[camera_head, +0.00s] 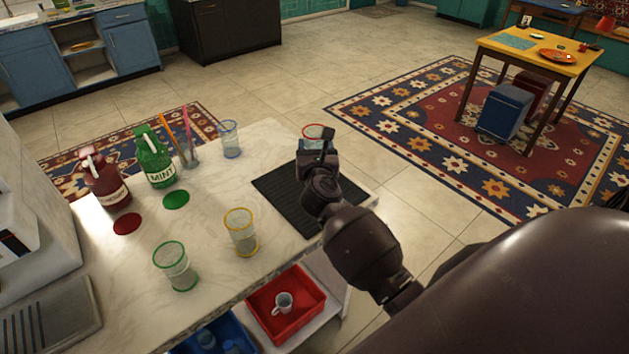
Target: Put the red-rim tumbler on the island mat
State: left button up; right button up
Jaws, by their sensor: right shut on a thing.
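The red-rim tumbler (313,130) shows in the head view at the far end of my right arm; only its red rim and a little of its glass are visible. My right gripper (318,147) is shut on it, and the gripper hides most of the tumbler. The dark ribbed island mat (285,197) lies at the right end of the marble counter. The tumbler is at or above the mat's far edge; whether it touches the mat is hidden. My left gripper is not in view.
A blue-rim tumbler (230,140), a yellow-rim tumbler (241,233) and a green-rim tumbler (175,266) stand on the counter (215,205). A green MINT jug (155,160) and a red jug (106,182) stand left. A red bin (262,298) sits below. The mat's left part is clear.

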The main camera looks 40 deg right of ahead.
notch_tip(320, 180, down, 6)
jog(key=shift+r+b, duration=0.15)
jog(key=shift+b, duration=0.65)
notch_tip(320, 180, down, 3)
jog(key=shift+f+b, duration=0.2)
jog(key=shift+b, duration=0.45)
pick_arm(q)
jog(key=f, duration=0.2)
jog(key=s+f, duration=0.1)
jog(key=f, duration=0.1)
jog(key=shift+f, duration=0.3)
pick_arm(e)
jog(key=shift+f, duration=0.25)
jog(key=shift+f, duration=0.15)
jog(key=o, duration=0.9)
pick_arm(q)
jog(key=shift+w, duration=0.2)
